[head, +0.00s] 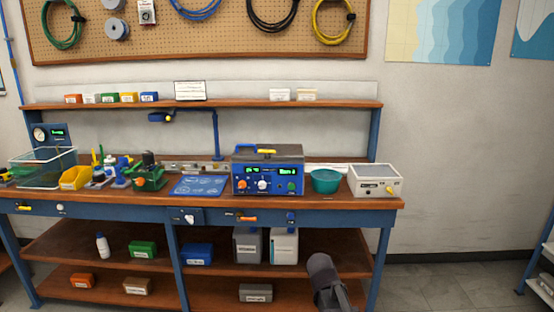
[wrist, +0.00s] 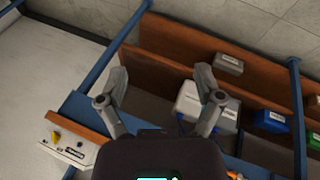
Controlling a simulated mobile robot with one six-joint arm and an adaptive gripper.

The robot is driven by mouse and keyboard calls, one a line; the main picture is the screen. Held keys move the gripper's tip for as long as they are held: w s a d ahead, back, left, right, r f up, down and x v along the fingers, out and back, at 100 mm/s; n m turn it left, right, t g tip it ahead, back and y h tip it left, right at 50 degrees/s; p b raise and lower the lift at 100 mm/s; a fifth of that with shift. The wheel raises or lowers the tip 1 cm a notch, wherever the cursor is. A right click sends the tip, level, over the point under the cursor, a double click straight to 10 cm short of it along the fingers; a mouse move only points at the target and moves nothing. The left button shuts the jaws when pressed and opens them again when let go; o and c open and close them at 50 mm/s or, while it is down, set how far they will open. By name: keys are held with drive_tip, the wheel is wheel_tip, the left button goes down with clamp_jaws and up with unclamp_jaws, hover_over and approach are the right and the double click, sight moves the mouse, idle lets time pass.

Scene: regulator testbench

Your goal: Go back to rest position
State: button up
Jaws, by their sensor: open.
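In the wrist view my gripper (wrist: 160,82) is open, with its two fingers spread and nothing between them. Beyond the fingers, that tilted view shows the bench's lower shelves and the floor. In the head view a dark grey part of my arm (head: 326,282) shows at the bottom, in front of the lower shelves near the bench's right leg. The fingertips cannot be made out in the head view. The blue regulator unit (head: 268,172) with displays and knobs stands on the bench top.
A teal bowl (head: 325,181) and a white box (head: 375,181) stand right of the blue unit. A clear tank (head: 42,168) and a yellow bin (head: 75,178) stand at the left. Grey and white containers (head: 284,246) stand on the lower shelf. The floor right of the bench (head: 440,285) is clear.

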drive_tip(key=s+f+m+g+y, duration=0.2)
drive_tip(key=s+g+y, duration=0.15)
drive_tip(key=s, duration=0.95)
wheel_tip(320, 180, up, 15)
drive_tip(key=p, duration=1.5)
drive_tip(key=shift+a, duration=0.25)
drive_tip(key=shift+r, duration=0.1)
